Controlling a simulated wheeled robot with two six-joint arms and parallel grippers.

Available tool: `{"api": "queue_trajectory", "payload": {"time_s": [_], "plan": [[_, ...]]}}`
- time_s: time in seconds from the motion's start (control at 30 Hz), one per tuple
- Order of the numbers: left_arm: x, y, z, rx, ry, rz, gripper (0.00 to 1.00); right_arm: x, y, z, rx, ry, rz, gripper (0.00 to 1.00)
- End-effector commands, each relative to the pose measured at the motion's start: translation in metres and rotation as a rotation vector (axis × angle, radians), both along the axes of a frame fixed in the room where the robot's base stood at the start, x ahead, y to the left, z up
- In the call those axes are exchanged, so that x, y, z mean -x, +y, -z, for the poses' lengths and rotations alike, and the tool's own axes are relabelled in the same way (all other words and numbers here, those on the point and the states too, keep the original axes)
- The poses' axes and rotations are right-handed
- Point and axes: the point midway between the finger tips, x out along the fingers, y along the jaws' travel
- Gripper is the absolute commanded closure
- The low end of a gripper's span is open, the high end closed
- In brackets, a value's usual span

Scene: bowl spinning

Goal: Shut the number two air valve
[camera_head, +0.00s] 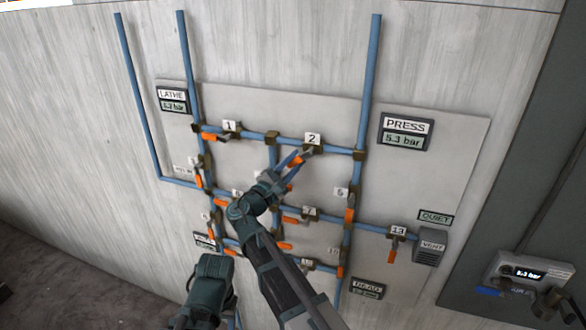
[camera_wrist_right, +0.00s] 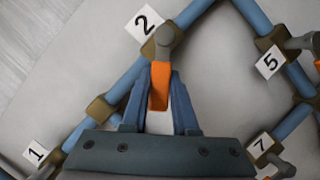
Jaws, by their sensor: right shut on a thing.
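Valve 2 (camera_head: 312,149) sits on the upper blue pipe of the wall panel, with its white number 2 plate above it. Its orange-ended lever (camera_wrist_right: 159,88) slants down and left from the valve body (camera_wrist_right: 163,42), oblique to the pipe. My right gripper (camera_head: 292,163) is at this lever. In the right wrist view its two blue fingers (camera_wrist_right: 164,80) are on either side of the orange part, shut on it. My left gripper's fingers are not seen in these views.
Valve 1 (camera_head: 231,127) is to the left on the same pipe; valves 5 (camera_wrist_right: 272,58) and 7 (camera_head: 308,212) are close by. The PRESS gauge (camera_head: 404,132) and LATHE gauge (camera_head: 173,100) both read 5.3 bar. Valve 13 (camera_head: 398,233) is at lower right. My right arm covers part of the pipework.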

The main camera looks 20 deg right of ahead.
Motion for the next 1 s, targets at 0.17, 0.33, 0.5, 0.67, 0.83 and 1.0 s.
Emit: {"api": "queue_trajectory", "payload": {"time_s": [0.17,0.33,0.5,0.67,0.83,1.0], "plan": [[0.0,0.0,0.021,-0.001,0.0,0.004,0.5,0.006,-0.006,0.012,0.136,0.094,-0.002,1.0],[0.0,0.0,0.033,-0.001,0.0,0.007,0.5,0.01,-0.012,0.015,0.271,0.186,0.0,1.0],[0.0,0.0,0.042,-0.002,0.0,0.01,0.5,0.014,-0.018,0.018,0.401,0.274,-0.002,1.0],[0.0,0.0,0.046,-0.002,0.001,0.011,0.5,0.018,-0.023,0.019,0.513,0.349,-0.003,1.0],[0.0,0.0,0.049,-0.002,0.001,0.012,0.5,0.02,-0.028,0.019,0.611,0.414,-0.002,1.0],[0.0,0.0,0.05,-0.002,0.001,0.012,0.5,0.022,-0.031,0.019,0.682,0.46,-0.001,1.0]]}}
